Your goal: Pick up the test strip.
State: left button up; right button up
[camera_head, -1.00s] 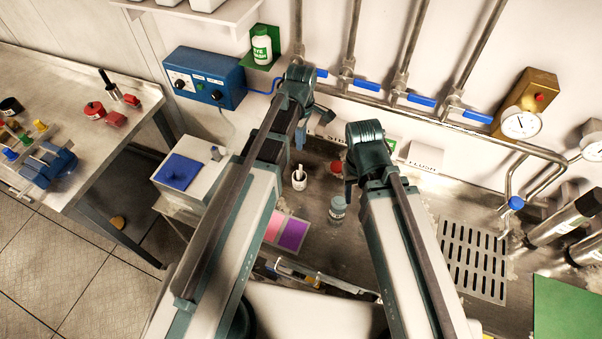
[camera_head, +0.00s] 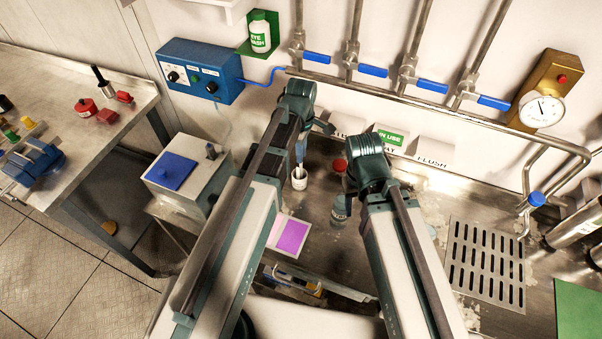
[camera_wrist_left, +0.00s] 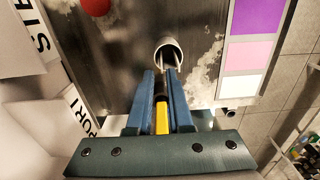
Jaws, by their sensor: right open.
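A small white cup (camera_head: 299,179) stands on the steel counter; the left wrist view (camera_wrist_left: 168,50) shows it just beyond the fingertips, with thin pale pieces in its mouth, too small to name as the test strip. My left gripper (camera_head: 301,153) points down over the cup. Its blue fingers (camera_wrist_left: 161,75) are close together, with a slim yellow and black piece (camera_wrist_left: 162,118) between them; I cannot tell whether they grip it. My right gripper (camera_head: 350,190) is open beside a bottle (camera_head: 340,209), its fingers mostly hidden by the arm.
A colour card (camera_head: 291,237) with pink and purple patches lies in front of the cup. A red-topped item (camera_head: 339,165) is behind the bottle. A white box with a blue lid (camera_head: 170,172) stands left. A drain grate (camera_head: 484,262) is at the right.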

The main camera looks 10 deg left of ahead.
aim_at(301, 171)
pick_arm(q)
notch_tip(301, 171, down, 5)
jog(key=b, duration=0.4)
jog(key=shift+s+r, duration=0.1)
jog(key=shift+r, duration=0.1)
grip_shut()
